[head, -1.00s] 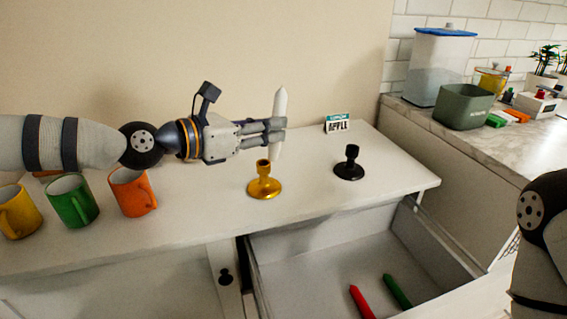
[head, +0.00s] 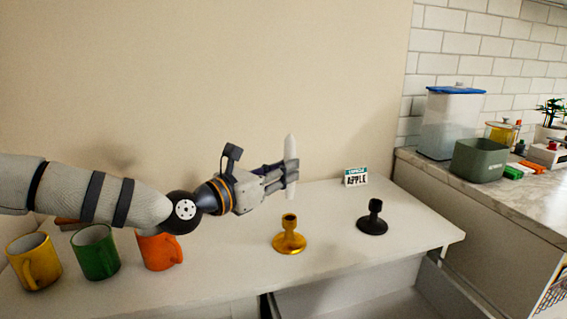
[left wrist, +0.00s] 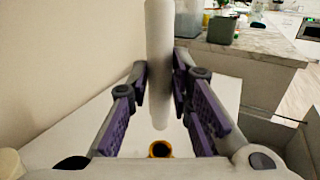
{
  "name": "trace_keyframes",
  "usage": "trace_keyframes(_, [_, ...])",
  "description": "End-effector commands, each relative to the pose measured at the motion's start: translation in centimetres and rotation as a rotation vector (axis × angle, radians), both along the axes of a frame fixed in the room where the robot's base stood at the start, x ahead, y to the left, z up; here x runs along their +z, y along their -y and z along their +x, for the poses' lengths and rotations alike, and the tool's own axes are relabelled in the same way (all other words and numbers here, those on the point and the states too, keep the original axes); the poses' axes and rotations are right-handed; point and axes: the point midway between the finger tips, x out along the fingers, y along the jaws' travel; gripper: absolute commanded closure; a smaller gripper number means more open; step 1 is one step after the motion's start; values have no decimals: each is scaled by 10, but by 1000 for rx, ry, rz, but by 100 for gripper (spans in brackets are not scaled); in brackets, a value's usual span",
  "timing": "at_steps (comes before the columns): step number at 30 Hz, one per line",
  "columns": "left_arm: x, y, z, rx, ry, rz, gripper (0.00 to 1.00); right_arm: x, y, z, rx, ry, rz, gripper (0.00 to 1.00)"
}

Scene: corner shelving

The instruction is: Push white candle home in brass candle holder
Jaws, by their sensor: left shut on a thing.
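My left gripper (head: 290,176) is shut on the white candle (head: 290,150) and holds it upright above the shelf top. The candle (left wrist: 159,60) stands between the two fingers (left wrist: 160,85) in the left wrist view. The brass candle holder (head: 289,238) stands upright on the white top, below the candle in the head view. Its open socket (left wrist: 160,148) shows just under the candle's lower end in the left wrist view. The candle is apart from the holder. My right gripper is not in view.
A black candle holder (head: 373,218) stands to the right of the brass one. Yellow (head: 34,262), green (head: 96,252) and orange (head: 159,251) mugs stand at the left. A small sign (head: 356,177) stands at the back. An open drawer (head: 395,302) lies below the front edge.

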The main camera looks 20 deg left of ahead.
Motion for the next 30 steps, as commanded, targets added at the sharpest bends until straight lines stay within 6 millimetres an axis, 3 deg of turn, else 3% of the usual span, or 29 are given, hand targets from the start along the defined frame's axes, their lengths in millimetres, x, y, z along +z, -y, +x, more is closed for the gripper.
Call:
trace_keyframes(3, [-21,0,1,-1,-8,1,100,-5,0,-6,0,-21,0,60])
trace_keyframes(9, [-37,0,0,-1,-6,0,100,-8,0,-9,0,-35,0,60])
trace_keyframes(30, [-38,0,0,-4,0,1,100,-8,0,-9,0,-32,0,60])
